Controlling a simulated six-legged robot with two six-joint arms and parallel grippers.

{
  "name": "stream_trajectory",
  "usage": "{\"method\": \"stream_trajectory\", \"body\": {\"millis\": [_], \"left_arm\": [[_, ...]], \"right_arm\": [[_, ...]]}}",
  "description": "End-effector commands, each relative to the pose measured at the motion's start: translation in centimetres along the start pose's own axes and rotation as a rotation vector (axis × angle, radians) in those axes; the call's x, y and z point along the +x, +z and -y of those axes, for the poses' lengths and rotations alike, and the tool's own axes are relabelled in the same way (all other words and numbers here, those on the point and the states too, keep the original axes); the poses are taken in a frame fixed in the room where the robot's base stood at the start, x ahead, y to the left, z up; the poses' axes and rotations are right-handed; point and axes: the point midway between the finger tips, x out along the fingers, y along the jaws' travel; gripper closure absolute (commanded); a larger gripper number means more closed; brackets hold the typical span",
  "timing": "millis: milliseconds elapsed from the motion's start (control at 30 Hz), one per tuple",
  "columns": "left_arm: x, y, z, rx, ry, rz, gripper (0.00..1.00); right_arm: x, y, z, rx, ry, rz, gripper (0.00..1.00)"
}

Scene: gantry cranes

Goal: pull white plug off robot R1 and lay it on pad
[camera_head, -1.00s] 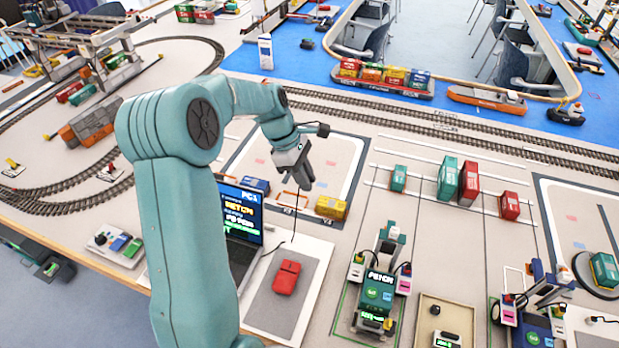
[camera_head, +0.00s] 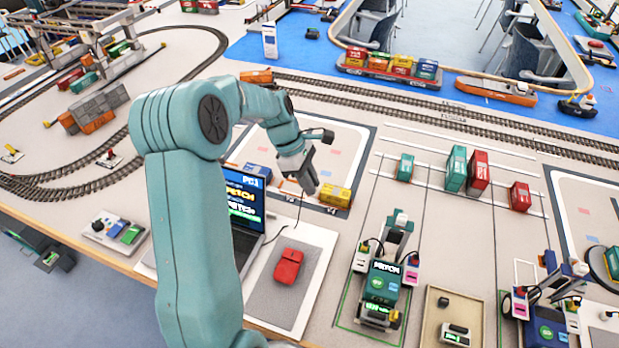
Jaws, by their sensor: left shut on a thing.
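My left gripper (camera_head: 310,186) is shut in mid-air, above the table beyond the grey pad. A thin dark cable (camera_head: 298,212) hangs from its fingers towards the laptop. I take the held thing to be the white plug, but the fingers hide it. The green wheeled robot (camera_head: 380,285), which I take to be R1, stands to the right with a lit screen. Its label is not readable. My right gripper is not in view.
An open laptop (camera_head: 246,205) marked PC1 stands left of the pad. A yellow container (camera_head: 335,195) is close by the gripper. A beige tray (camera_head: 432,330) and a blue robot (camera_head: 548,325) stand further right. The grey pad is bare around the mouse.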

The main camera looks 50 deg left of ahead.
Motion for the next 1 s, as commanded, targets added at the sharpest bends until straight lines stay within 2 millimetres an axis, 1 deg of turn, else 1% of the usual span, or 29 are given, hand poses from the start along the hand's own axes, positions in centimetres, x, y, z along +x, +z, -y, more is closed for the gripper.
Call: {"method": "stream_trajectory", "body": {"millis": [33,1000], "left_arm": [[0.7,-0.3,0.0,-0.001,-0.001,0.0,1.0],[8.6,-3.6,0.0,-0.001,-0.002,0.0,1.0]], "right_arm": [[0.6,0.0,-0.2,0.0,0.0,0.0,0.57],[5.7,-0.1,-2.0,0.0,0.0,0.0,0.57]]}}
